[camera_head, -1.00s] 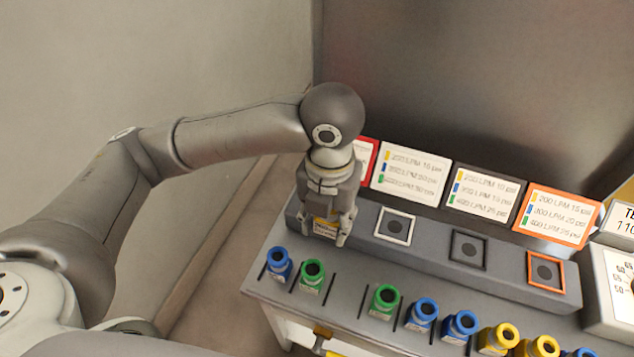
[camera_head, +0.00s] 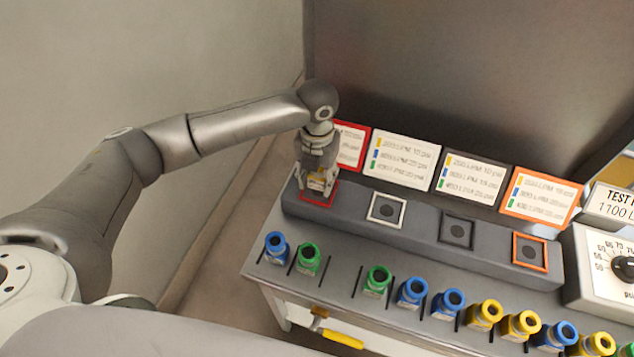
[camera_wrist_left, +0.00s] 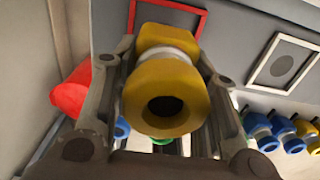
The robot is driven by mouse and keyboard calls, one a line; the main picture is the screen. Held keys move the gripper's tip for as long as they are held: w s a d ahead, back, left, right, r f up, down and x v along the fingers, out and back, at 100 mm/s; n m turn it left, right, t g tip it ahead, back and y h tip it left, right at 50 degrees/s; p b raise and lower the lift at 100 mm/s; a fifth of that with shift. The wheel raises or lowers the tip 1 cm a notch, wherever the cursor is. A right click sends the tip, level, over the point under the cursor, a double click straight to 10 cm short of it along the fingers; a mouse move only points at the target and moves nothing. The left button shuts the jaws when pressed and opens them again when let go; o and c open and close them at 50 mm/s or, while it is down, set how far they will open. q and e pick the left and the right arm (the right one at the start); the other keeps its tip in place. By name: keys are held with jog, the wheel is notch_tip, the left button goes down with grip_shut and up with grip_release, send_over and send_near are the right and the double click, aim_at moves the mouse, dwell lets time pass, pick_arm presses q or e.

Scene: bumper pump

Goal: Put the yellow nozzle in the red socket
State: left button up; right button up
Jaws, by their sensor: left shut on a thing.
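My left gripper (camera_head: 318,189) is shut on a yellow nozzle (camera_head: 317,182), just above the red socket (camera_head: 319,203) at the left end of the grey block. The nozzle (camera_wrist_left: 166,92) fills the middle of the left wrist view, its dark round opening toward the camera, between both fingers (camera_wrist_left: 163,85). The red square frame (camera_wrist_left: 200,22) shows behind the nozzle there; the nozzle hides part of it. I cannot tell whether the nozzle touches the socket. My right gripper is not in view.
White (camera_head: 386,209), black (camera_head: 457,231) and orange (camera_head: 530,251) framed sockets lie to the right on the grey block. Label boards (camera_head: 404,160) stand behind. Blue, green and yellow nozzles (camera_head: 412,292) line the front shelf. A dial panel (camera_head: 610,260) stands at right.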

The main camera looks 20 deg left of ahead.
aim_at(317, 188)
pick_arm(q)
notch_tip(317, 188, down, 2)
jog(key=shift+f+p, duration=0.15)
jog(key=shift+p, duration=0.5)
jog(key=shift+f, duration=0.35)
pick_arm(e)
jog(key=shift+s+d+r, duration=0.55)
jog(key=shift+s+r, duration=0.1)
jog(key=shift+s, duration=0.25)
pick_arm(q)
jog(key=shift+f, duration=0.15)
jog(key=o, duration=1.2)
jog(key=shift+c, duration=0.2)
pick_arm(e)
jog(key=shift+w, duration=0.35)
